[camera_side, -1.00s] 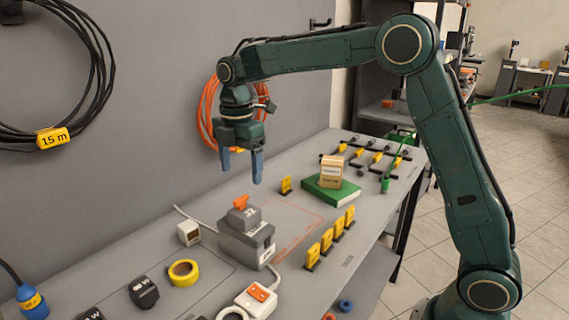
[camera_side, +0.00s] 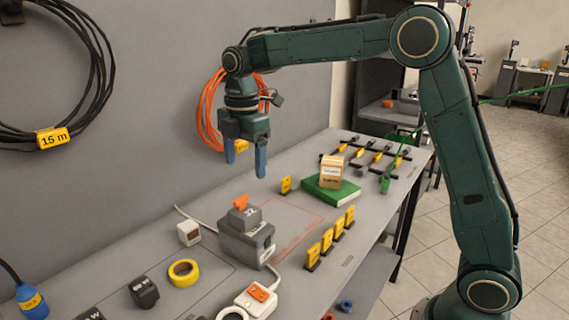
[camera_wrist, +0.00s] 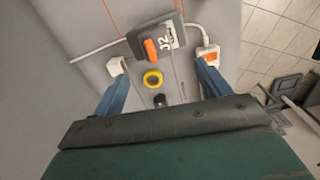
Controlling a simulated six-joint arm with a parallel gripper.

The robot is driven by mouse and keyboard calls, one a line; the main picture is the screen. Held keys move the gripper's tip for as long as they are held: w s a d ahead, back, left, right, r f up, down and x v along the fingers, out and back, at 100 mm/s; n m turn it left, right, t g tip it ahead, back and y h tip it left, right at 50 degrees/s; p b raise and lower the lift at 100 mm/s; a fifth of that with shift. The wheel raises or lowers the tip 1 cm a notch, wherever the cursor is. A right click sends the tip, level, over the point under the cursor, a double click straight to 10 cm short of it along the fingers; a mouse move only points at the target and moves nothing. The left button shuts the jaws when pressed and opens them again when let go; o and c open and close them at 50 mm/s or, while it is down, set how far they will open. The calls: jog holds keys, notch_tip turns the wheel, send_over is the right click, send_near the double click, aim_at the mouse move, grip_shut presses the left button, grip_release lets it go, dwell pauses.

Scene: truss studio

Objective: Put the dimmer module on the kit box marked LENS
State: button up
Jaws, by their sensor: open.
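My gripper (camera_side: 246,166) is open and empty, fingers down, high above the bench. In the wrist view its fingers (camera_wrist: 160,75) stand wide apart. Below it is a grey stepped block (camera_side: 247,240) with an orange knob on top and a white label; it also shows in the wrist view (camera_wrist: 168,44), marked J2. It looks like the dimmer module, but I cannot be sure. A small cardboard box (camera_side: 331,171) with a label sits on a green book (camera_side: 326,196), to the right of the gripper. Its print is too small to read; I cannot make out LENS anywhere.
A white cube (camera_side: 188,233), a yellow tape roll (camera_side: 184,272), a black block (camera_side: 144,292) and a white switch box (camera_side: 256,299) with a cable lie around the grey block. Yellow tags (camera_side: 326,240) stand along the front edge. A red outline marks bare bench behind them.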

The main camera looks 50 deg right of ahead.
jog(key=s+d+r+m+t, duration=0.1)
jog(key=s+r+m+t, duration=0.1)
jog(key=s+r+m, duration=0.45)
jog(key=s+f+m+t, duration=0.1)
jog(key=s+f+m, duration=0.1)
jog(key=s, duration=0.6)
jog(key=s+d+f+m+t, duration=0.1)
jog(key=s+m, duration=0.4)
jog(key=s, duration=0.2)
jog(key=s+d+f+m+t, duration=0.1)
jog(key=s+f+m, duration=0.1)
jog(key=s, duration=0.6)
jog(key=shift+s+f+m, duration=0.3)
jog(key=shift+f+m, duration=0.05)
jog(key=shift+m, duration=0.5)
